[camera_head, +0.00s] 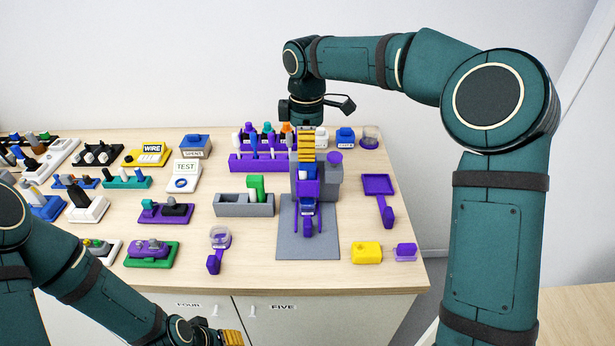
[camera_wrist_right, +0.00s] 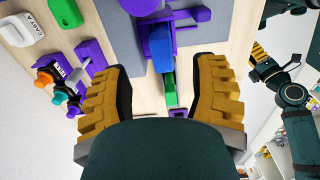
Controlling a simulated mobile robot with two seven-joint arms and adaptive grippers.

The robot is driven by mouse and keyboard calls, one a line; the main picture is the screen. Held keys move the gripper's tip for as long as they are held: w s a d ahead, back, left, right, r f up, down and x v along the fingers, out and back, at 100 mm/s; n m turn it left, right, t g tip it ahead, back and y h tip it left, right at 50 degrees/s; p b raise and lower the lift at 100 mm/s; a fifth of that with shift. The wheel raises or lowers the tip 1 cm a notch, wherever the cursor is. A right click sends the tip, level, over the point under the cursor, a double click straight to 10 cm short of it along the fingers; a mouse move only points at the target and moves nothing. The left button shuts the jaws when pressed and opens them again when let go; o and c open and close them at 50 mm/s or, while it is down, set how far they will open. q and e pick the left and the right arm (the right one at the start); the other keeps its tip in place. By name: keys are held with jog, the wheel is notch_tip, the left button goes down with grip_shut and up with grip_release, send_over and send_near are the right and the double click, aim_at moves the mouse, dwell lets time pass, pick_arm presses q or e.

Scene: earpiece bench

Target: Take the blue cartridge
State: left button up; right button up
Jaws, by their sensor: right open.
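A blue cartridge (camera_head: 308,170) shows in the head view just below my right gripper, against a grey and purple stand (camera_head: 327,182). In the right wrist view the blue cartridge (camera_wrist_right: 161,52) lies ahead, between the lines of my two fingers, with purple parts around its upper end. My right gripper (camera_head: 307,158) points down at the stand with its yellow fingers. In the wrist view the right gripper (camera_wrist_right: 165,85) is open, with a wide gap and nothing held. My left gripper (camera_head: 232,338) shows only partly at the bottom edge, so its jaws are unclear.
A grey tray (camera_head: 230,207) with a green block (camera_head: 256,186) stands left of the stand. A purple rack (camera_head: 250,163) with bottles is behind. A blue labelled box (camera_head: 345,137), a purple scoop (camera_head: 378,184) and a yellow block (camera_head: 366,252) stand to the right.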

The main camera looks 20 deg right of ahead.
aim_at(308, 178)
jog(key=f, duration=0.2)
jog(key=f+b, duration=0.1)
jog(key=f, duration=0.1)
jog(key=shift+s+d+f, duration=0.1)
jog(key=shift+s+f, duration=0.1)
jog(key=shift+f, duration=0.05)
grip_shut()
